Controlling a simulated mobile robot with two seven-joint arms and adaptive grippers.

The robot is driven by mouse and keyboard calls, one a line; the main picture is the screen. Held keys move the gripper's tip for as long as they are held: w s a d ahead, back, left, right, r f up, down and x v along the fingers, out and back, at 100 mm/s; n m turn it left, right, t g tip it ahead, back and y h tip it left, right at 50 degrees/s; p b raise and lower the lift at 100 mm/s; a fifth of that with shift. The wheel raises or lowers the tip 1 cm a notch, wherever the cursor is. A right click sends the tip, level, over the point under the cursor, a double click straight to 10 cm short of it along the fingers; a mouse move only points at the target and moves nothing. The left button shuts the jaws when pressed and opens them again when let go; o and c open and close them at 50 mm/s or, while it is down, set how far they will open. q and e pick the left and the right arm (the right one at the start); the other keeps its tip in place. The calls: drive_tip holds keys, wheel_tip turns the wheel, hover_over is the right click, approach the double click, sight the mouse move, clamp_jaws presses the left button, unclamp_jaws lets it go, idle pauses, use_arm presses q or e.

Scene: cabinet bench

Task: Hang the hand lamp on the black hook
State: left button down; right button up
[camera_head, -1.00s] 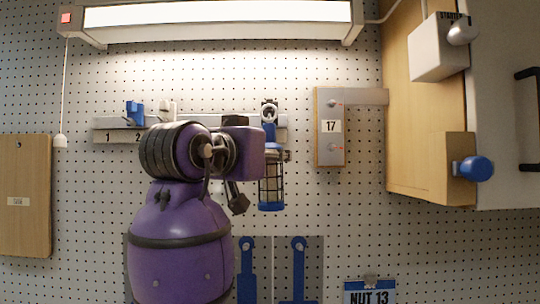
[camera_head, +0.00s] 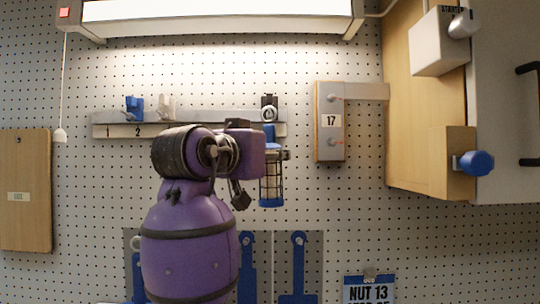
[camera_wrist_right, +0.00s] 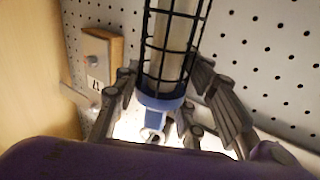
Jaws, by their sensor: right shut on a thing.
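The hand lamp (camera_head: 270,188), with a dark wire cage and blue ends, hangs upright in front of the pegboard. Its pale ring (camera_head: 268,114) is at its top, in front of the black hook (camera_head: 269,100) on the rail. I cannot tell whether the ring is around the hook or only in front of it. My right gripper (camera_head: 280,155) is shut on the lamp near its upper blue part, partly hidden by my purple wrist. In the right wrist view the fingers (camera_wrist_right: 160,108) flank the lamp's blue collar (camera_wrist_right: 160,102) below the cage. My left gripper is out of view.
The grey rail (camera_head: 215,117) also carries a blue hook (camera_head: 134,107) and a white hook (camera_head: 166,106). A wooden block marked 17 (camera_head: 329,150) is to the right, then a wooden cabinet (camera_head: 425,120). A light (camera_head: 220,18) is above. Blue tools (camera_head: 298,265) hang below.

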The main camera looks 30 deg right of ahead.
drive_tip(key=o, duration=1.5)
drive_tip(key=shift+a, duration=0.1)
drive_tip(key=v, duration=1.2)
